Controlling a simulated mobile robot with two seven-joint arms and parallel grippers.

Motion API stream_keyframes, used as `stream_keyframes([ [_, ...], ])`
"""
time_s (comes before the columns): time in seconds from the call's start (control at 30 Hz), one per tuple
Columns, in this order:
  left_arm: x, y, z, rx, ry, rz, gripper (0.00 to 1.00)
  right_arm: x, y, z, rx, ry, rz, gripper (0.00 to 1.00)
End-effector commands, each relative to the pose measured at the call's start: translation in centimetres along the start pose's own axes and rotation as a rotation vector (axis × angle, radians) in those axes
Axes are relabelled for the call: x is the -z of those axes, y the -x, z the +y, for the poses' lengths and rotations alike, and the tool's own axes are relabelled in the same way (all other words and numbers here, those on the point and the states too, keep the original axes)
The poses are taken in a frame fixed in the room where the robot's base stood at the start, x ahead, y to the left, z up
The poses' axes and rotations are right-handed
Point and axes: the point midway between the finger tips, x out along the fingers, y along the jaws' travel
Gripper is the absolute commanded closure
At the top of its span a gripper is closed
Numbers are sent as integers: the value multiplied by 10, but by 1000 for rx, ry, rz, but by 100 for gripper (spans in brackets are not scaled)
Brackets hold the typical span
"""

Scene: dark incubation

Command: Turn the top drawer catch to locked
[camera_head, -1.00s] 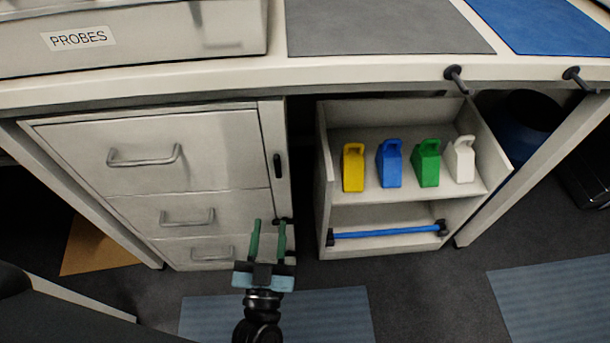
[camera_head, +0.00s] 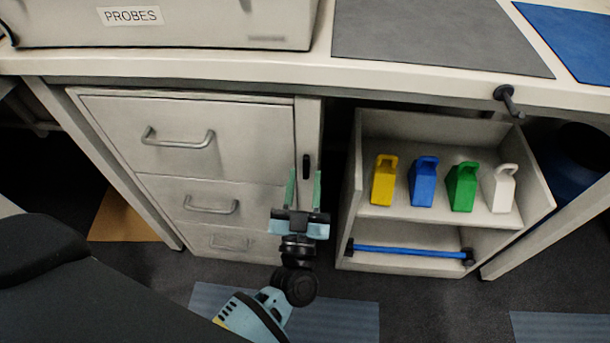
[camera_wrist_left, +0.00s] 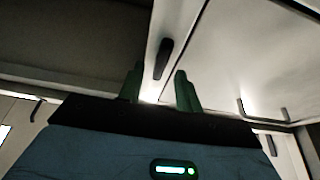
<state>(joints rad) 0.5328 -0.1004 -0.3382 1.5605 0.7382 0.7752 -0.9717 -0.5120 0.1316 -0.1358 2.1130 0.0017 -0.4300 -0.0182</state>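The top drawer (camera_head: 220,130) is the uppermost of the grey drawers and looks closed. Its catch (camera_head: 306,165) is a small dark upright bar on the narrow strip right of the drawer front. In the left wrist view the dark catch (camera_wrist_left: 163,58) stands just beyond the fingertips, between them. My left gripper (camera_head: 304,176) is open, its two green fingers pointing up at the strip, one on each side just below the catch. The fingers (camera_wrist_left: 158,80) also show apart in the left wrist view. I cannot tell whether they touch anything. My right gripper is not seen.
Right of the drawers, an open shelf unit (camera_head: 450,125) holds yellow, blue, green and white blocks with handles, above a blue bar (camera_head: 405,251). The worktop (camera_head: 430,85) overhangs the drawers. A dark peg (camera_head: 508,98) sticks out at its front edge.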

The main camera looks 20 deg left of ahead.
Motion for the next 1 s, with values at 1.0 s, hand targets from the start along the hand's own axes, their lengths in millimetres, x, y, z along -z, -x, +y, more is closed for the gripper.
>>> stream_keyframes([
  [1.0, 0, -14, 0, -6, -13, -1, 100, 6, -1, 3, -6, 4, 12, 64],
])
